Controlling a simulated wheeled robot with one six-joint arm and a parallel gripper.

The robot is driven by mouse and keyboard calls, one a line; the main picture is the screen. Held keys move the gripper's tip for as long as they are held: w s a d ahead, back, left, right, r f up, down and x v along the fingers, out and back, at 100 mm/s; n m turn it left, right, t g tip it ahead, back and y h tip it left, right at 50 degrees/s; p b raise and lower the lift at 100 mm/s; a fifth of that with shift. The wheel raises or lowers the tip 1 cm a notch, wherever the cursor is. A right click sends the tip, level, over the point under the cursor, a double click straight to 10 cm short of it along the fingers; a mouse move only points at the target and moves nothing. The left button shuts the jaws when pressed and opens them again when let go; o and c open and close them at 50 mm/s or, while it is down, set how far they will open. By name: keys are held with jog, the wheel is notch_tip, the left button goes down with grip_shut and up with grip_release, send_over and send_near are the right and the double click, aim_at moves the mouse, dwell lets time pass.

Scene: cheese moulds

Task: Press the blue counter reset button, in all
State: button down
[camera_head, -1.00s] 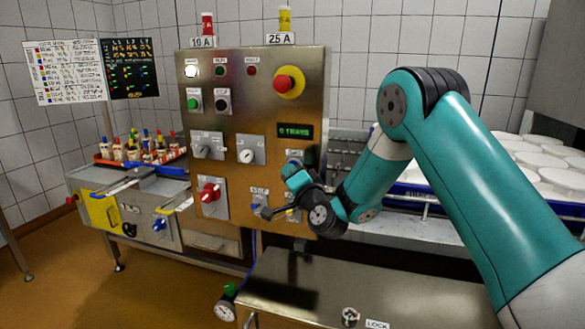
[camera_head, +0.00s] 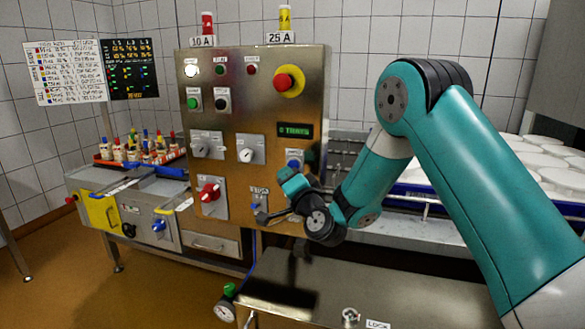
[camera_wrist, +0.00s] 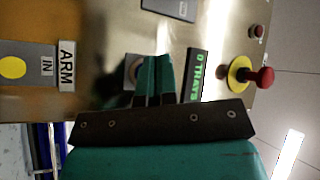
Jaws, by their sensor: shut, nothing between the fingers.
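The blue reset button (camera_head: 294,165) sits on a pale plate on the steel control panel, just below the green-lit counter display. The display (camera_head: 295,130) reads 0 TRAYS; it also shows in the wrist view (camera_wrist: 197,75). My gripper is shut and empty. Its teal fingers (camera_wrist: 154,62) point at the panel beside the display and cover most of the button's plate in the wrist view. In the head view my gripper (camera_head: 293,183) is just below and in front of the button. Whether the fingertips touch the button cannot be told.
A red emergency stop (camera_head: 285,82) on a yellow base sits above the display. A red rotary switch (camera_head: 208,191) and two selector knobs are to the left. A yellow button (camera_wrist: 12,68) beside ARM and IN labels shows in the wrist view. A steel cabinet stands below in front.

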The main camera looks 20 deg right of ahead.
jog(key=shift+s+a, duration=0.65)
jog(key=shift+s, duration=0.2)
jog(key=shift+s+a, duration=0.6)
jog(key=shift+s, duration=0.25)
jog(key=s+a+r+n+g+y+p, duration=0.2)
jog(key=s+a+r+n+g+y, duration=0.15)
jog(key=s+a+n+g, duration=0.35)
jog(key=s+a+r+n+g+y+p, duration=0.25)
jog(key=s+r+n+g, duration=0.2)
jog(key=s, duration=0.35)
jog(key=s+d+n+g+h+p, duration=0.1)
jog(key=s+d+n+g+h, duration=0.1)
jog(key=s, duration=0.9)
jog(key=s+d+n+g+h+p, duration=0.1)
jog(key=s+d+n+g+h, duration=0.1)
jog(key=s+g, duration=0.5)
jog(key=s+d+n, duration=0.1)
jog(key=s+d, duration=0.1)
jog(key=s, duration=0.2)
jog(key=shift+s+h, duration=0.2)
jog(key=shift+h, duration=0.1)
jog(key=c, duration=1.8)
grip_release()
jog(key=shift+n, duration=0.25)
